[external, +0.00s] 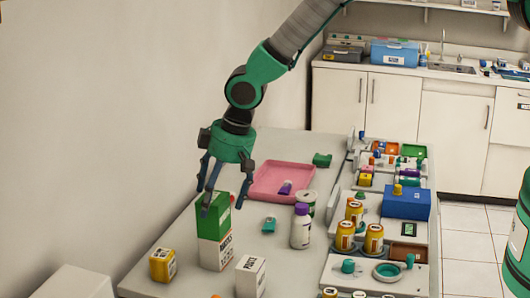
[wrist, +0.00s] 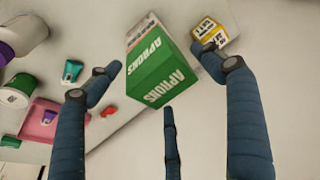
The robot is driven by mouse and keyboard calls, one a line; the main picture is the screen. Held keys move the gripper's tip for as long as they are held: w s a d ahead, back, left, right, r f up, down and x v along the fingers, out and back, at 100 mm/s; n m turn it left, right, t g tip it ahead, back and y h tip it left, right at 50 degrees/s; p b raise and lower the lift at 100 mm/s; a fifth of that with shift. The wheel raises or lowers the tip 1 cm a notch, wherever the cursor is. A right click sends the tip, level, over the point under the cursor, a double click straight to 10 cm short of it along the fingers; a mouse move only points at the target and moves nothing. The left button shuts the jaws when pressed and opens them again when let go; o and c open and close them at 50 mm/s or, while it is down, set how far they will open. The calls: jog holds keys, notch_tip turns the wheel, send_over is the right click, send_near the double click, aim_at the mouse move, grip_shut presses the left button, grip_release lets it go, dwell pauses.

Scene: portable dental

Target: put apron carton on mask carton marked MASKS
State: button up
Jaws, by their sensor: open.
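The green apron carton (external: 213,218), lettered APRONS, stands upright on a white carton (external: 216,252) with red lettering, which looks like the mask carton. The two look roughly aligned. In the wrist view the apron carton (wrist: 160,72) lies between my fingers, and part of the white carton (wrist: 147,27) shows beyond it. My gripper (external: 222,190) is open, pointing down just above and around the top of the apron carton. In the wrist view its fingers (wrist: 158,72) are spread with gaps to the carton. The lettering on the lower carton is too small to read surely.
A yellow box (external: 162,265) stands to the left and a white carton (external: 250,277) to the right front. A pink tray (external: 265,192), a purple-capped white bottle (external: 300,230) and several yellow jars (external: 345,236) stand farther right. The wall is close on the left.

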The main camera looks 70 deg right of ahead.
jog(key=v, duration=1.1)
jog(key=shift+r, duration=0.2)
jog(key=shift+d, duration=0.1)
dwell(0.4)
jog(key=s+d+r+t, duration=0.1)
jog(key=s+d+r, duration=0.1)
jog(key=s+r, duration=1)
jog(key=s+d+r, duration=0.3)
jog(key=s+r, duration=0.8)
jog(key=r, duration=0.3)
jog(key=s+d+r, duration=0.1)
jog(key=s+r, duration=0.1)
jog(key=s, duration=1.2)
jog(key=s+d+r+t, duration=0.1)
jog(key=s+r, duration=0.1)
jog(key=s, duration=1.3)
jog(key=shift+r, duration=0.25)
jog(key=shift+f, duration=0.1)
